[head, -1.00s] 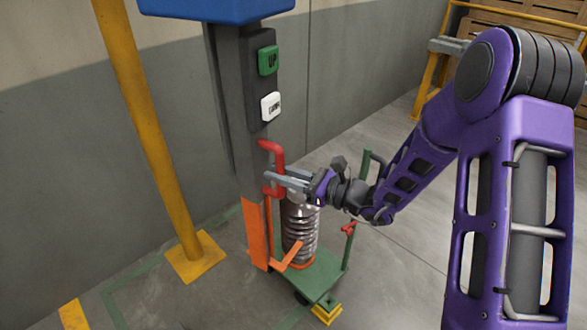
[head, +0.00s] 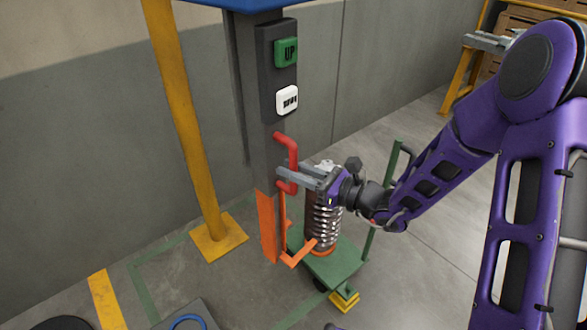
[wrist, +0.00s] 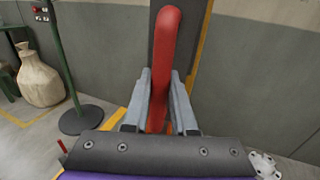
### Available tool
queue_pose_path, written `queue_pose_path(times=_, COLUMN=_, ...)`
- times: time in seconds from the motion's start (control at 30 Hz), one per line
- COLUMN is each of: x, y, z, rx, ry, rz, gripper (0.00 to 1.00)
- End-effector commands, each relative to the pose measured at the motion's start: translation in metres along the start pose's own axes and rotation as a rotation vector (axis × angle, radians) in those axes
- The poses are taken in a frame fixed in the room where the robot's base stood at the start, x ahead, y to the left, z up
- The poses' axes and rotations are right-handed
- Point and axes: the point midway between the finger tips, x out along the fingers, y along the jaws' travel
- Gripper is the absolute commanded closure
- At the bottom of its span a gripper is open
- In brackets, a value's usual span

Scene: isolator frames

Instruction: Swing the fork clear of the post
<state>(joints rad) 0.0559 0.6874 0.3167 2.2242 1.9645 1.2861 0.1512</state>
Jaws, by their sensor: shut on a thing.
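The red handle (head: 291,152) is fixed to the dark post (head: 262,130). My gripper (head: 283,180) is shut on it, near its lower end in the head view. In the wrist view the handle (wrist: 165,50) runs between my two grey fingers. The orange fork (head: 268,228) is at the foot of the post, below my gripper. Its prongs point to the right, by the base of a ribbed metallic cylinder (head: 323,222). Whether they touch the cylinder is too small to tell.
The cylinder stands on a green trolley (head: 345,262) with upright rails. A green UP button (head: 286,52) and a white button (head: 287,100) are on the post. A yellow pole (head: 180,110) stands to the left. A tan sack-like object (wrist: 38,78) stands at left in the wrist view.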

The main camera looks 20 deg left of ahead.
Motion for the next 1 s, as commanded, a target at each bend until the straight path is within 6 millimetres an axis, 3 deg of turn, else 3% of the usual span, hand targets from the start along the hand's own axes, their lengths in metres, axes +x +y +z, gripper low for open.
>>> queue_pose_path(times=0.03, x=0.0, y=0.0, z=0.0, rx=-0.001, ry=0.0, rz=0.0, gripper=1.0)
queue_pose_path(times=0.07, x=0.0, y=0.0, z=0.0, rx=-0.001, ry=0.0, rz=0.0, gripper=0.72)
queue_pose_path(times=0.2, x=0.0, y=0.0, z=0.0, rx=0.0, ry=0.0, rz=0.0, gripper=0.46)
queue_pose_path(times=0.67, x=-0.002, y=-0.001, z=0.0, rx=0.0, ry=0.0, rz=-0.001, gripper=0.46)
queue_pose_path(times=0.83, x=-0.022, y=-0.002, z=0.0, rx=0.0, ry=0.001, rz=-0.004, gripper=0.46)
queue_pose_path(times=1.0, x=-0.062, y=-0.002, z=0.001, rx=0.001, ry=0.001, rz=-0.007, gripper=0.46)
